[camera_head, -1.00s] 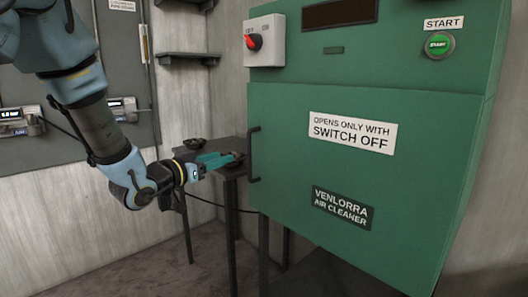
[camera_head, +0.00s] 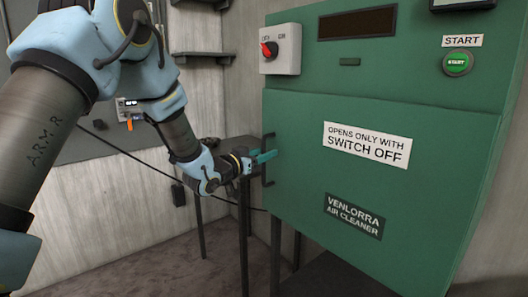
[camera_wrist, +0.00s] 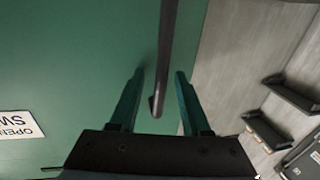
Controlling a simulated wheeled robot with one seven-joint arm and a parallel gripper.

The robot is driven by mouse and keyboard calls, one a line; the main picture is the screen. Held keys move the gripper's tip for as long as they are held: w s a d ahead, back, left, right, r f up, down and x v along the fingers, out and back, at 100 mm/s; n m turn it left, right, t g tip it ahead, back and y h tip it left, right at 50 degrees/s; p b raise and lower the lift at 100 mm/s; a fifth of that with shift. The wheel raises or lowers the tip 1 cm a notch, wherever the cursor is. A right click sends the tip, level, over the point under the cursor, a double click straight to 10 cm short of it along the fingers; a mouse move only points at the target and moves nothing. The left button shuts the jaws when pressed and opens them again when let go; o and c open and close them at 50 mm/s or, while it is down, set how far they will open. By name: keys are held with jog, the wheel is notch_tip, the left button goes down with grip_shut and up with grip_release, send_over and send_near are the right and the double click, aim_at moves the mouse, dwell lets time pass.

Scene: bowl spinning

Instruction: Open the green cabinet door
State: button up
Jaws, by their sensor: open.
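The green cabinet door (camera_head: 300,120) is closed on the cabinet front in the head view and fills the left of the wrist view (camera_wrist: 60,60). Its dark vertical bar handle (camera_head: 266,182) is at the door's left edge. In the wrist view the handle (camera_wrist: 167,45) runs down between the two teal fingers of my gripper (camera_wrist: 160,74). The fingers are open, one on each side of the bar, with gaps visible. In the head view my gripper (camera_head: 264,157) reaches the handle from the left. Whether the fingers touch the door is unclear.
Above the door are a grey switch box (camera_head: 288,48) with a red knob turned toward its left side, and a green START button (camera_head: 458,63). A sign (camera_head: 367,143) reads "OPENS ONLY WITH SWITCH OFF". A dark table (camera_head: 228,146) stands behind my gripper.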

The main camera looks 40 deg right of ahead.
grip_shut()
dwell(0.3)
dwell(1.1)
